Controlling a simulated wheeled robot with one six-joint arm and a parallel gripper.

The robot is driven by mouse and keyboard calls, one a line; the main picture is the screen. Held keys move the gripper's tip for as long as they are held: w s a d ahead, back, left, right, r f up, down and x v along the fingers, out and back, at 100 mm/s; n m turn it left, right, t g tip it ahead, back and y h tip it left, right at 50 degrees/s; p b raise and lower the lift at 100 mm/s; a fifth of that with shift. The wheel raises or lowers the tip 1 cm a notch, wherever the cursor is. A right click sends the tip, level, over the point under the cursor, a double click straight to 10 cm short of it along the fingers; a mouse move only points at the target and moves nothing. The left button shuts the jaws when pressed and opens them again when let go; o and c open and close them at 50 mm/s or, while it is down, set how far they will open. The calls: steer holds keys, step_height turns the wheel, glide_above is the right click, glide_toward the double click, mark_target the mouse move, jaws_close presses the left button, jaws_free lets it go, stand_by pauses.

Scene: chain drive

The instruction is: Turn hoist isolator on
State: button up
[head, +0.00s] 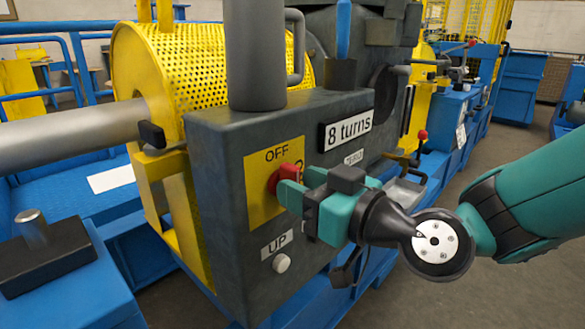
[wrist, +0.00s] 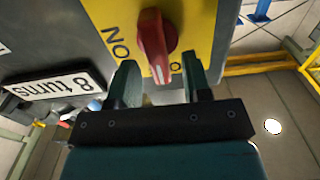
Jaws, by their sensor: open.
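The isolator is a red rotary knob (head: 274,181) on a yellow plate (head: 258,212) on the grey control box. In the wrist view, which is upside down, the red knob (wrist: 152,42) has a white mark at its lower end, pointing to the partly hidden OFF lettering. ON is printed to the left there. My gripper (head: 287,184) is open at the knob. In the wrist view, its fingers (wrist: 159,66) stand on either side of the knob's marked end, with gaps visible. Contact cannot be made out, and the fingers hide part of the plate.
An "8 turns" sign (head: 347,130) is on the box, right of the plate. A white button (head: 282,263) sits below, beside the UP label (head: 276,245). Floor on the right is clear.

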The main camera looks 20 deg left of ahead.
steer(key=shift+x, duration=1.25)
jaws_close()
